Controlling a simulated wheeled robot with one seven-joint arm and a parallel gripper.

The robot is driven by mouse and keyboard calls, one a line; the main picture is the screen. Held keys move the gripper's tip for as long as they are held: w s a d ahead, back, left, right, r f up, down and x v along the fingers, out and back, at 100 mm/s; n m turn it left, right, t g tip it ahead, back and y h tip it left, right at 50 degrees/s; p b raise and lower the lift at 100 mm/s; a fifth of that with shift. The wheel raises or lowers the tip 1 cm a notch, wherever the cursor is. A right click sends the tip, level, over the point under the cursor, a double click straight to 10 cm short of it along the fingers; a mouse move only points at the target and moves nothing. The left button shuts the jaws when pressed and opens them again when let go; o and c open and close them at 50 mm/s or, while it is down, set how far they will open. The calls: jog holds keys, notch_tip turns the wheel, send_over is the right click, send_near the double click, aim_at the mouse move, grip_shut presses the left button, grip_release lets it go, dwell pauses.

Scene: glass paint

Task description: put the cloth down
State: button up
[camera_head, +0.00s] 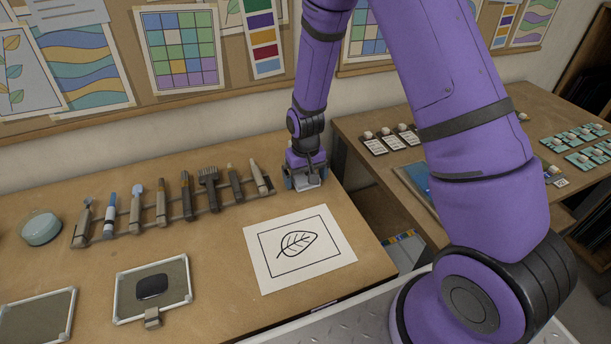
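My gripper (305,178) points down at the back right of the wooden worktable (215,240), just right of the tool rack. A small pale grey piece (307,182) shows low between its fingers, at or close to the tabletop; it may be the cloth, but it is too small to be sure. I cannot tell whether the fingers press on it or whether it rests on the table. No other cloth is clearly visible.
The rack (178,217) of brushes and tools stands left of my gripper. A paper with a leaf drawing (299,263) lies in front. Framed panels (178,276) and a round glass dish (41,228) are left. A second table (352,128) stands right across a gap.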

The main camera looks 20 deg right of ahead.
notch_tip(320, 180, up, 13)
notch_tip(320, 180, up, 10)
jog(key=f+t, duration=0.1)
send_over(306, 176)
jog(key=s+d, duration=0.2)
jog(key=s, duration=0.2)
jog(key=s+d+r+t, duration=0.2)
jog(key=s+r, duration=0.6)
jog(key=s, duration=0.3)
jog(key=s+d+r+t, duration=0.2)
jog(key=s+d+r, duration=0.1)
jog(key=s+r, duration=0.6)
jog(key=s, duration=0.2)
jog(key=shift+s, duration=0.4)
jog(key=shift+w, duration=0.1)
